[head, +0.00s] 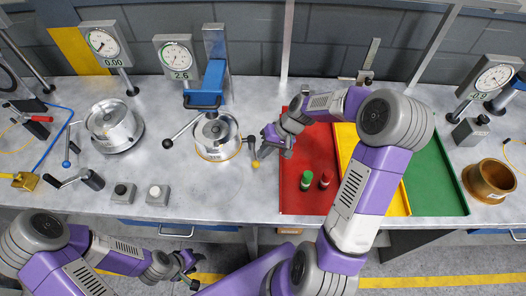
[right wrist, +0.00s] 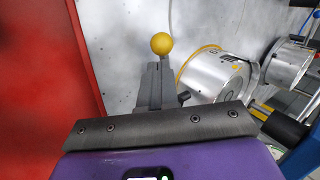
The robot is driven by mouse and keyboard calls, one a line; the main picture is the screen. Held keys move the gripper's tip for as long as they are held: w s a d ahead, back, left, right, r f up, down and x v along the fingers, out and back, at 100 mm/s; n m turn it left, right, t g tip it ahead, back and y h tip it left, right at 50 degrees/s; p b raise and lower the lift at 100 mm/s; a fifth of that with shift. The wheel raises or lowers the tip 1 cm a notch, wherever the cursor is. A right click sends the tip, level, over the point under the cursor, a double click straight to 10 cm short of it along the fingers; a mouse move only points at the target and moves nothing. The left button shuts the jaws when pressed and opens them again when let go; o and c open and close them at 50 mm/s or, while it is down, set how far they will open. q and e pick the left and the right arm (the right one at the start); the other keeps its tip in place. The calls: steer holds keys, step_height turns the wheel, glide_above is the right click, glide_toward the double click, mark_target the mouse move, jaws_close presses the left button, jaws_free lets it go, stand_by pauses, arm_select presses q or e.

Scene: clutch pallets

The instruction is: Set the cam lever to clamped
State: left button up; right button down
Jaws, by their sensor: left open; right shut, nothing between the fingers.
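A silver round clamp fixture (head: 216,137) with a yellow rim stands mid-bench and also shows in the right wrist view (right wrist: 213,78). A short lever with a yellow ball (head: 255,163) is at its right side. The ball (right wrist: 161,43) shows just beyond my right fingertips in the right wrist view; I cannot tell whether they touch it. My right gripper (head: 268,140) is shut and empty, beside the fixture near the red tray's left edge; the fingers (right wrist: 153,84) show close together. My left gripper (head: 190,270) is open and empty, in front of the bench.
A press with a blue ram (head: 208,88) and a black-ball lever (head: 167,143) stands at the fixture. A second fixture (head: 113,125) with a blue-ball lever (head: 66,163) is left. Red (head: 295,202), yellow and green trays lie right. A brass cup (head: 489,180) stands far right.

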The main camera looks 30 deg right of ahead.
steer(key=shift+a+f, duration=0.1)
steer(key=shift+a, duration=0.1)
steer(key=shift+w+a+f+m+t+b, duration=0.2)
steer(key=shift+a+f+m+t+b, duration=0.1)
steer(key=shift+a+m+b, duration=0.3)
steer(key=shift+a+m, duration=0.25)
steer(key=shift+m, duration=0.05)
steer(key=shift+s, duration=0.1)
